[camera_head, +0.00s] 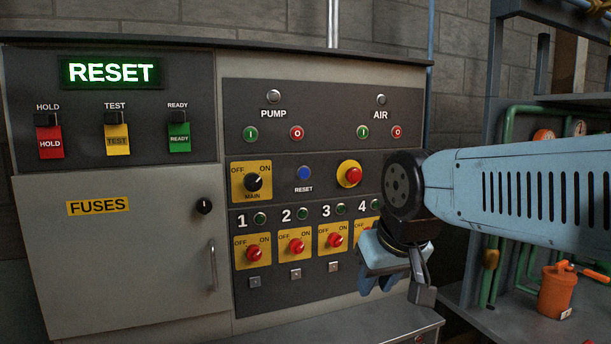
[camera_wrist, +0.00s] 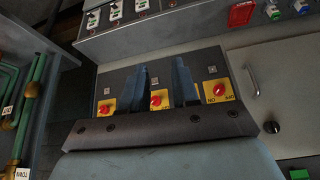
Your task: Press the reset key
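The reset key is a round blue button (camera_head: 304,173) on the dark middle panel, with the word RESET under it. It stands between the yellow MAIN switch (camera_head: 252,182) and a red mushroom button on a yellow disc (camera_head: 349,174). My gripper (camera_head: 376,284) hangs at the lower right of the panel, right of and below the blue button and apart from it. The wrist view shows my two fingers (camera_wrist: 160,82) spread with an empty gap between them. The blue button cannot be made out in the wrist view.
A lit green RESET sign (camera_head: 110,72) is at upper left. Several red rotary switches (camera_head: 297,246) on yellow plates line the lower panel. A grey FUSES door (camera_head: 125,260) is at left. An orange can (camera_head: 558,292) stands on the right shelf. Space before the blue button looks clear.

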